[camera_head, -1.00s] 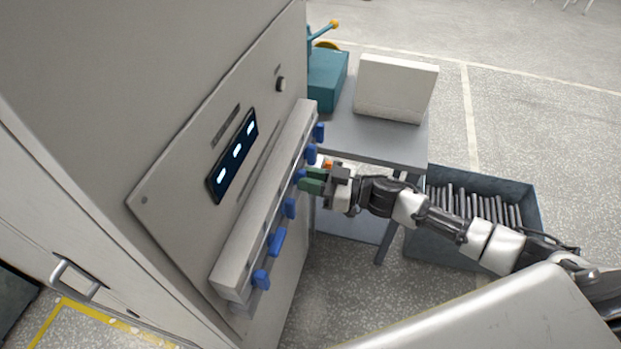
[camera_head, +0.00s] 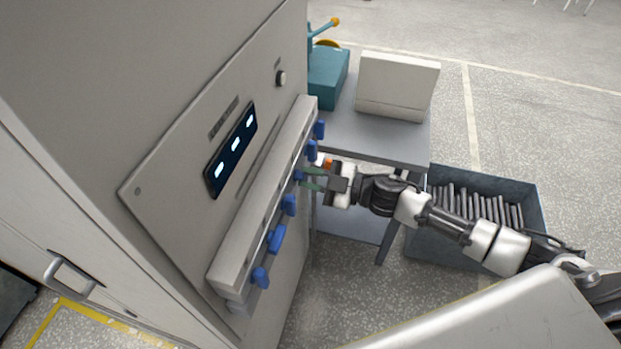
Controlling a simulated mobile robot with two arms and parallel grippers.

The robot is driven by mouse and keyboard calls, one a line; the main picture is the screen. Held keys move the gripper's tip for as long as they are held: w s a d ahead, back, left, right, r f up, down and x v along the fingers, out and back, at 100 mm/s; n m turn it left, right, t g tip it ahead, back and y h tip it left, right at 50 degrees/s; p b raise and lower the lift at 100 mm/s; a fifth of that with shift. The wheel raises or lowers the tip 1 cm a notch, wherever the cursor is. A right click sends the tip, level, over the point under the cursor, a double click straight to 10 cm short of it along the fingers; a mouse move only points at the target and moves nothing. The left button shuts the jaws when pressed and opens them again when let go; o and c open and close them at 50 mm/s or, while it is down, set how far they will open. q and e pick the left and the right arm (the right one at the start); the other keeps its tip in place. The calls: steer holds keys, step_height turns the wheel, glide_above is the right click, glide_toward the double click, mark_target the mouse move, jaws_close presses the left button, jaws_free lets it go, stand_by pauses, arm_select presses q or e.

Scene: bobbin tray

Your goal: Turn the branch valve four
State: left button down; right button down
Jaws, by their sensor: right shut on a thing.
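A row of several blue valve handles runs along the grey rail (camera_head: 262,200) on the front of the cabinet. My right gripper (camera_head: 305,178) is shut on the blue valve handle (camera_head: 298,175) that is third from the far end and fourth from the near end. The green fingers lie around it, and part of the handle is hidden. Other valve handles stand free on both sides, the nearest to it being one farther along (camera_head: 312,150) and one closer (camera_head: 289,205). My left gripper is out of view.
The cabinet panel has a dark display (camera_head: 231,150) with lit marks and a knob (camera_head: 281,78). Behind my right arm stands a grey table (camera_head: 385,140) with a white box (camera_head: 397,85) and a teal device (camera_head: 326,76). A blue crate (camera_head: 532,205) of rods stands on the floor.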

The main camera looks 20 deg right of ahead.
steer(key=n, duration=0.2)
steer(key=n+b, duration=0.2)
steer(key=n, duration=0.1)
steer(key=shift+s+f+n, duration=0.1)
steer(key=shift+f+n, duration=0.2)
steer(key=n+b, duration=0.2)
steer(key=n, duration=0.3)
steer(key=shift+b, duration=0.35)
steer(key=c, duration=1)
jaws_free()
steer(key=shift+c, duration=0.2)
steer(key=shift+s+d+f, duration=0.1)
steer(key=shift+s+d, duration=0.1)
steer(key=shift+d, duration=0.1)
steer(key=b+v, duration=0.4)
steer(key=v, duration=0.6)
